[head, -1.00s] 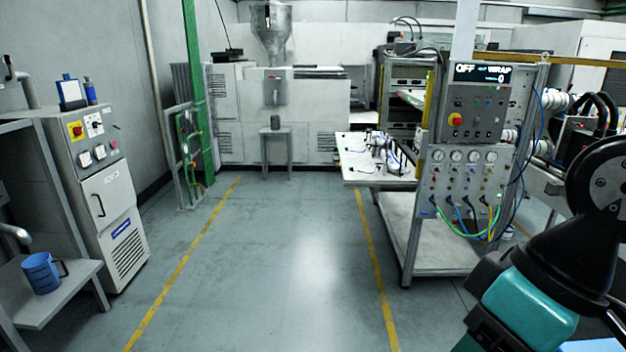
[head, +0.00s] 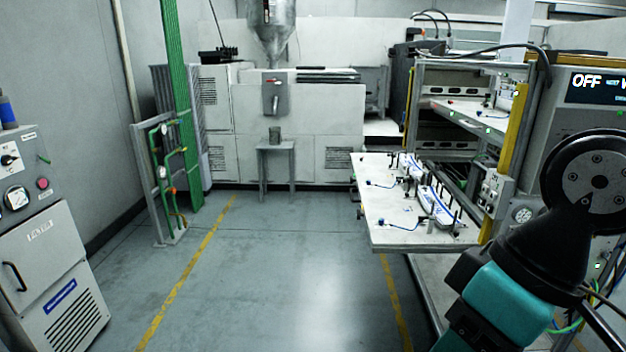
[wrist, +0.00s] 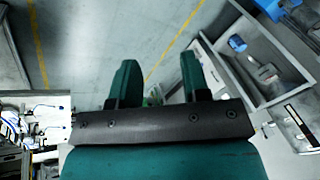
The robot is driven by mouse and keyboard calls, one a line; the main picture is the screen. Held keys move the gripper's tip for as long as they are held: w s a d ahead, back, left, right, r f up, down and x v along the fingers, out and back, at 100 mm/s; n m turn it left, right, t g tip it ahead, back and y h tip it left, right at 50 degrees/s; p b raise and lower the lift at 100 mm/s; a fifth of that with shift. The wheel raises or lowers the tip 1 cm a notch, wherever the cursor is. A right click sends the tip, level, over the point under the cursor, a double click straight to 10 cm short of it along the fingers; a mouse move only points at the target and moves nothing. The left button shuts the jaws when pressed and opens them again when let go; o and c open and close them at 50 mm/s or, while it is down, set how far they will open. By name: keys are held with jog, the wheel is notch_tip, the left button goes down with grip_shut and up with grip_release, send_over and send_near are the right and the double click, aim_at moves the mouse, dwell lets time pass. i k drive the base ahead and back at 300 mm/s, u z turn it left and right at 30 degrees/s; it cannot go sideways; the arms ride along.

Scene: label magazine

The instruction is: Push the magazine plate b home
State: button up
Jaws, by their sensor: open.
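A white worktop (head: 392,236) juts out at the right of the head view. Label magazines with upright dark pins, white strips and blue parts stand on it: a nearer one (head: 436,205) and a farther one (head: 412,170). I cannot tell which part is magazine plate b, or how far in it sits. My gripper (wrist: 157,68) shows in the wrist view, its two green fingers apart with nothing between them, above the floor. It is away from the magazines. White equipment with blue parts (wrist: 45,112) shows at the wrist view's left edge.
A control panel reading OFF (head: 586,85) stands close at right, partly behind my arm. A yellow post (head: 515,130) borders the worktop. A grey cabinet (head: 45,260) stands at left, a stool (head: 277,165) at the back. The floor between the yellow lines is clear.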

aim_at(382, 198)
jog(key=z, duration=0.05)
jog(key=i, duration=1.35)
jog(key=z, duration=0.1)
